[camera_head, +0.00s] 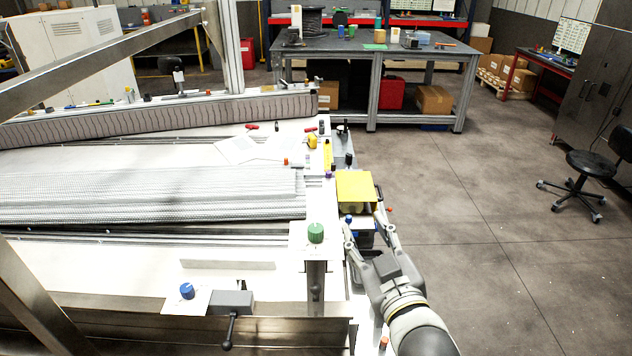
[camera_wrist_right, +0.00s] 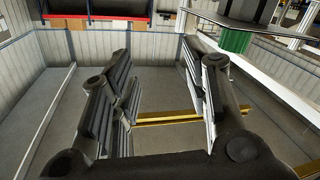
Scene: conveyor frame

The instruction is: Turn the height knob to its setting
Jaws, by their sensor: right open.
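A green knob (camera_head: 315,233) stands upright on a white plate on top of a post at the conveyor's near right corner. A blue knob (camera_head: 187,291) sits on another white plate further left and nearer. I cannot tell which one is the height knob, and no setting marks are readable. My right gripper (camera_head: 365,219) is open and empty, just right of the green knob and apart from it. In the right wrist view, a green cylinder (camera_wrist_right: 236,40), likely the same knob, shows beyond the right-hand finger, outside the jaws. My left gripper is not in view.
A grey block with a black crank lever (camera_head: 229,330) is beside the blue knob. A yellow box (camera_head: 355,187) is just beyond my right gripper. Small coloured parts lie along the conveyor's end.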

